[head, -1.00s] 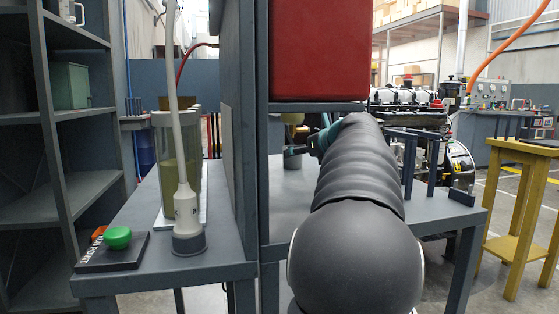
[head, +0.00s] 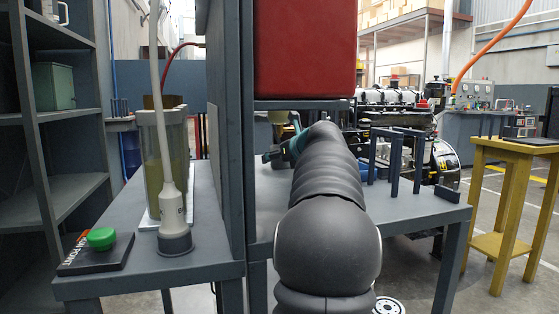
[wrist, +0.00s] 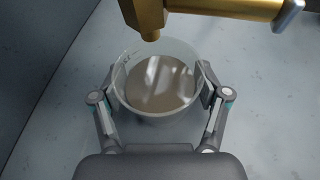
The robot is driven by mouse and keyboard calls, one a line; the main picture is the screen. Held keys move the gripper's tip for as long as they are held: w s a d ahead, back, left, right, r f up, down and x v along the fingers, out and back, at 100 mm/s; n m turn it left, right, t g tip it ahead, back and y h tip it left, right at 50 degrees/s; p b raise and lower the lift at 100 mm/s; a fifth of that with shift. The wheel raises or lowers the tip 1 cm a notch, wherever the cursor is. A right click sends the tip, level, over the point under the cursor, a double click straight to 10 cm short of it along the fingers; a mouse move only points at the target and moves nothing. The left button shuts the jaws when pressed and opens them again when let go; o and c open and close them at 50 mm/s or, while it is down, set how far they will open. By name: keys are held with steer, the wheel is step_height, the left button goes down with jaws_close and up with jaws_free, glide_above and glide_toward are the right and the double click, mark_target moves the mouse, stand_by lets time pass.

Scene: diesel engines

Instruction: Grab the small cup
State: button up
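The small cup (wrist: 158,112) is a pale, translucent round vessel seen from above in the wrist view. Its inside looks greyish brown; I cannot tell whether that is liquid or the bottom. My gripper (wrist: 159,80) has one finger on each side of the cup, and both fingers appear to touch its wall. The cup stands upright between them. A brass tap (wrist: 150,18) hangs over the far rim. In the head view my gripper (head: 272,155) is small and partly hidden behind my arm; the cup cannot be made out there.
Left of the panel are a glass container (head: 180,165) and a green button (head: 101,238). Dark posts stand right of my arm on the grey bench (head: 420,205).

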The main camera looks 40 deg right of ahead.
steer(key=c, duration=0.9)
steer(key=shift+r, duration=0.15)
steer(key=shift+r+p, duration=0.8)
steer(key=shift+p, duration=0.35)
steer(key=shift+s+a+f+b, duration=0.1)
steer(key=shift+s+f+b, duration=0.1)
steer(key=shift+s+b, duration=0.1)
steer(key=s+a+b, duration=0.1)
steer(key=s+a, duration=0.4)
steer(key=s, duration=0.5)
steer(key=s+a+b, duration=0.1)
steer(key=s+a, duration=0.5)
steer(key=s, duration=0.5)
steer(key=s+a, duration=0.6)
steer(key=s, duration=0.4)
steer(key=shift+s+a+b, duration=0.2)
steer(key=shift+s+b, duration=0.05)
steer(key=shift+b, duration=0.15)
steer(key=s+a+p, duration=0.1)
steer(key=s+a, duration=0.3)
steer(key=s, duration=0.3)
steer(key=shift+p, duration=0.3)
